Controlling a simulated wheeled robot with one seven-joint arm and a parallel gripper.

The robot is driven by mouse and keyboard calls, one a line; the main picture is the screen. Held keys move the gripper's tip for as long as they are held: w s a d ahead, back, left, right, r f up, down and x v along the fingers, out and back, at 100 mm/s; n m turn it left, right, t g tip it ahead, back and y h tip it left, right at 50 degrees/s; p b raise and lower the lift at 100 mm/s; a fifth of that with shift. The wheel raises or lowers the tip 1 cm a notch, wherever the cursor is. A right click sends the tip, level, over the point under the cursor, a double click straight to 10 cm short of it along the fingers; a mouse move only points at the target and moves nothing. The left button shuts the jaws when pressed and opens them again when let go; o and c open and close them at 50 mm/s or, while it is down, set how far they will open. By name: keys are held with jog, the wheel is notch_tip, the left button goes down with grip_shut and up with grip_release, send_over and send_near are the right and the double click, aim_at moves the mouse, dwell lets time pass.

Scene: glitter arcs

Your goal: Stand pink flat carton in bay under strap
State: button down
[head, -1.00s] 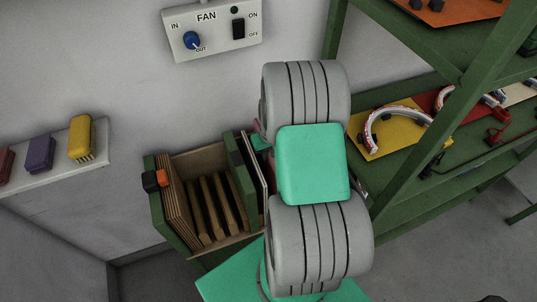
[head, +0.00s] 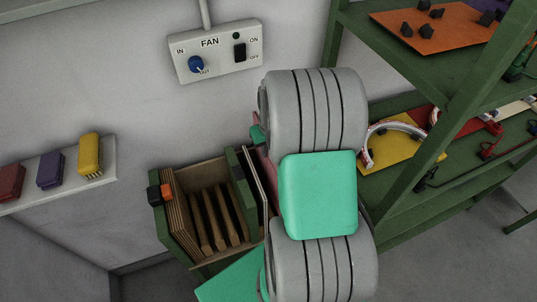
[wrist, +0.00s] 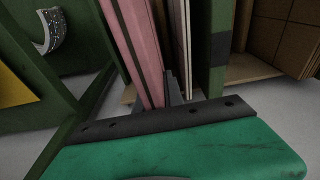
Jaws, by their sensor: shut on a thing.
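The pink flat carton (wrist: 143,50) stands steeply in the wrist view, a little tilted. My gripper (wrist: 168,92) is shut on it near its lower end; one dark finger shows at its right side. In the head view only a strip of the carton (head: 264,165) shows, the rest hidden behind my arm. The green-sided wooden rack (head: 245,195) with bays stands left of my arm. A dark band (wrist: 219,47) crosses its green wall, right of the carton. I cannot tell whether this is the strap. A thin pale panel (wrist: 187,40) stands between carton and wall.
An orange-and-black fitting (head: 159,193) sits on the rack's left wall, beside several brown slats (head: 215,215). A green shelf unit (head: 405,195) with mats and parts stands right. A fan switch box (head: 216,50) and a ledge with coloured blocks (head: 100,175) are on the wall.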

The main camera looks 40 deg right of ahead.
jog(key=s+a, duration=0.3)
jog(key=s, duration=1)
jog(key=shift+s+a, duration=0.3)
